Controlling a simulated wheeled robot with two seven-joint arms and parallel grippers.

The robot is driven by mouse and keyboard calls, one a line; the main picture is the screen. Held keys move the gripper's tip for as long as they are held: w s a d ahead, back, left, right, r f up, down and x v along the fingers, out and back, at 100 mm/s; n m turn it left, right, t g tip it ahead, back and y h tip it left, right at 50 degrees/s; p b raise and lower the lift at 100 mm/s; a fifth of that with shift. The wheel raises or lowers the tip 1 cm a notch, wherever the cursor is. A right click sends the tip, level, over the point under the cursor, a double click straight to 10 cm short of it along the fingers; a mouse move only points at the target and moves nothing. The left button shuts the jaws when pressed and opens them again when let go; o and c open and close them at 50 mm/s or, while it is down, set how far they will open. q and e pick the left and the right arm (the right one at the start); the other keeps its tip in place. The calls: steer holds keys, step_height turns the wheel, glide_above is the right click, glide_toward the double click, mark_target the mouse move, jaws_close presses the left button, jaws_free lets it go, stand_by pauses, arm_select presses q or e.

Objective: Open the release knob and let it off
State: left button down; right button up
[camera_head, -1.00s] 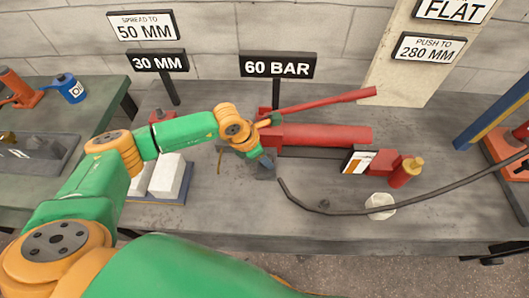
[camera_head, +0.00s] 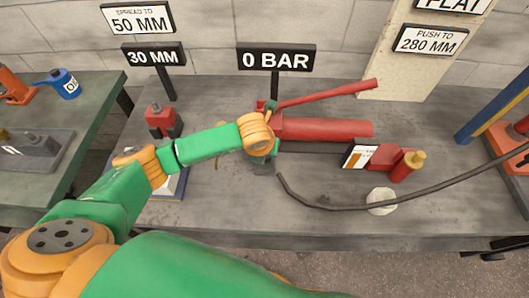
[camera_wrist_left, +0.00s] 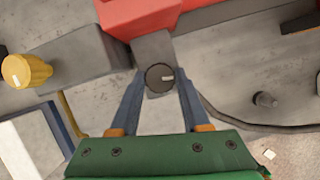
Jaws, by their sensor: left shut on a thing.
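The release knob (camera_wrist_left: 160,77) is a dark round knob with a white mark, on a grey block at the end of the red hand pump (camera_head: 325,130). In the left wrist view the mark points right. My left gripper (camera_wrist_left: 159,84) is shut on the knob, one finger on each side. In the head view my left wrist hides the knob and most of the fingers. The pump's red lever (camera_head: 325,94) slants up to the right. The sign (camera_head: 276,60) behind the pump reads 0 BAR. My right gripper is not in view.
A red cylinder (camera_head: 403,168) with a yellow top stands right of the pump. A dark hose (camera_head: 330,208) curves across the bench front by a white round piece (camera_head: 382,200). A red-topped block (camera_head: 163,121) stands at the left. A yellow knob (camera_wrist_left: 26,71) shows in the wrist view.

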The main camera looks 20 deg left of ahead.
arm_select(q)
steer(key=shift+n, duration=0.6)
steer(key=shift+c, duration=1.9)
jaws_free()
steer(key=v, duration=0.7)
steer(key=shift+b, duration=0.45)
steer(key=shift+d+r, duration=0.1)
steer(key=shift+d, duration=0.05)
